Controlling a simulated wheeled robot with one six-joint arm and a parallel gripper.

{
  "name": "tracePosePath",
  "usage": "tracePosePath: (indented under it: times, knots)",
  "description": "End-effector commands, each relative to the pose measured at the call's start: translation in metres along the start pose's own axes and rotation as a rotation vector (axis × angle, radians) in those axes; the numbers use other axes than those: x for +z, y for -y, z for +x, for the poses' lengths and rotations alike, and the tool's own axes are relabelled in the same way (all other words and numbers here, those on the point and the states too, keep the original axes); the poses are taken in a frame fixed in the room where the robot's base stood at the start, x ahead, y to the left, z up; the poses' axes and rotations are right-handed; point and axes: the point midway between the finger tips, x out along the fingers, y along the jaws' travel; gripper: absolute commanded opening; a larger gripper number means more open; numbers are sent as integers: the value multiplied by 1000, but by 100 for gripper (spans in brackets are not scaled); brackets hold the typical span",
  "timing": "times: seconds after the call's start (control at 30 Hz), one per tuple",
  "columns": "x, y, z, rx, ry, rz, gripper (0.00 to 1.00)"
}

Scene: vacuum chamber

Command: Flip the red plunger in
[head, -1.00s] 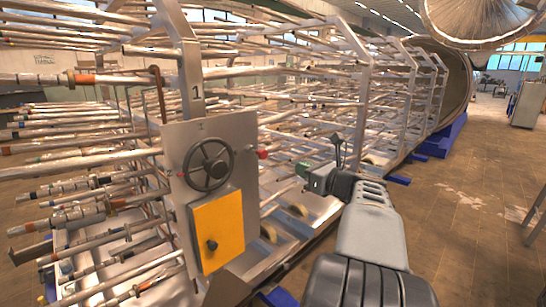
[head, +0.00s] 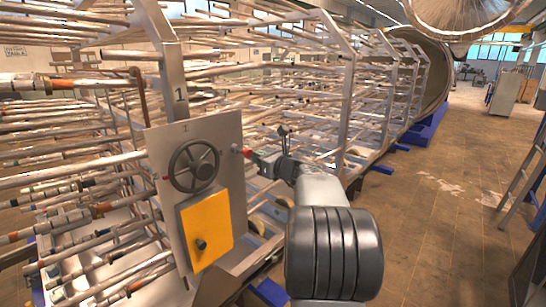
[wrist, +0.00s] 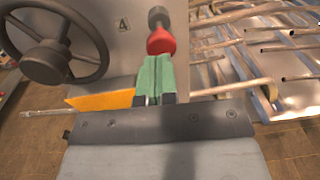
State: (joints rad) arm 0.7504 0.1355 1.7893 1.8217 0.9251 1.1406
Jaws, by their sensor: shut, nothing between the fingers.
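The red plunger (head: 247,152) sticks out from the right edge of a grey panel. In the wrist view it is a red cone (wrist: 161,41) with a dark grey end (wrist: 158,16) beyond it. My gripper (head: 258,160) is at the plunger's right side in the head view. In the wrist view my gripper's green fingers (wrist: 154,75) are closed together, empty, right at the near end of the red part. I cannot tell whether they touch it. My wrist hides part of the frame behind.
Metal rods and frame posts (head: 345,95) stand close behind my arm. The brown tiled floor (head: 450,220) at right is open.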

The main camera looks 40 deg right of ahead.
Motion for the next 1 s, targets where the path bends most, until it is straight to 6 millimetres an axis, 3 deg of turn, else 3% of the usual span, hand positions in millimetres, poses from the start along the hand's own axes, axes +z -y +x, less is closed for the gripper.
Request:
tracePosePath:
  times: [0.23, 0.73, 1.0]
  knots:
    - [1, 0, 19, 0, 0, 0, 0]
    - [0, 0, 24, 0, 0, 0, 0]
    - [1, -1, 50, -1, 1, 0, 0]
